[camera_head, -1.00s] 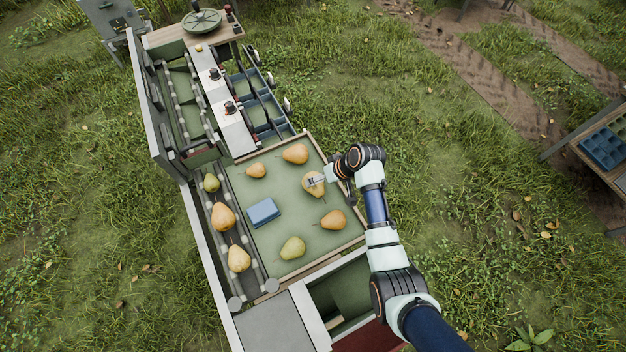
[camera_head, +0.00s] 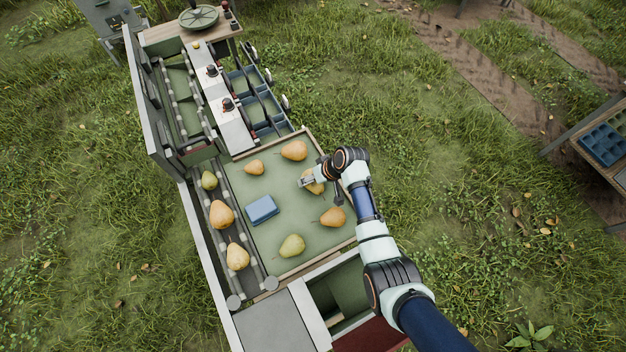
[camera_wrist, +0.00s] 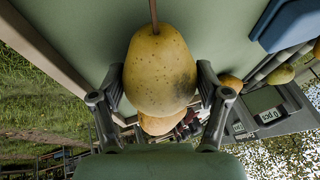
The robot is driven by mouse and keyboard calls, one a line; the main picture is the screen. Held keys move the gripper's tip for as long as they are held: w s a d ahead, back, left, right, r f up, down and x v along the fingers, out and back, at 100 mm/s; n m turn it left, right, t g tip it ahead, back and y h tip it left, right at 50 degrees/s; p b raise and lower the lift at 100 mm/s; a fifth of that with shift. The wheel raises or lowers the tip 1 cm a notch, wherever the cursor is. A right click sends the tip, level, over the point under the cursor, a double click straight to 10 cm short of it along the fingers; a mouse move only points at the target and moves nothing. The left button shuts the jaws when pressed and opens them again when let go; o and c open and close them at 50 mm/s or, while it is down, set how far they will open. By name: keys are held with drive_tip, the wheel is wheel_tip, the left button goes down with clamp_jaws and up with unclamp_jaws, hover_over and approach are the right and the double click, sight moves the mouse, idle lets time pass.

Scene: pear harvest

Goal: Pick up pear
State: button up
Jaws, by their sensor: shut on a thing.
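A yellow pear (camera_wrist: 160,70) with brown specks and a thin stem sits between the two fingers of my gripper (camera_wrist: 160,95) in the wrist view. The fingers press on both its sides, shut on it. In the head view this pear (camera_head: 315,188) is at the right side of the green sorting tray (camera_head: 275,190), partly hidden by my gripper (camera_head: 308,181). I cannot tell whether it touches the tray. Other pears lie apart on the tray: one at the top (camera_head: 293,150), a small one (camera_head: 254,167), an orange one (camera_head: 333,217) and a greenish one (camera_head: 291,246).
A blue block (camera_head: 262,209) lies mid-tray, left of my gripper. Pears rest on the roller lane (camera_head: 238,257) along the left. The tray has a raised wooden rim (camera_head: 321,262). Blue bins (camera_head: 259,110) stand beyond the tray's far edge. Grass lies to the right.

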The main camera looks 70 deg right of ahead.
drive_tip(key=shift+c, duration=1.2)
drive_tip(key=shift+r, duration=0.1)
wheel_tip(320, 180, up, 20)
drive_tip(key=p, duration=0.3)
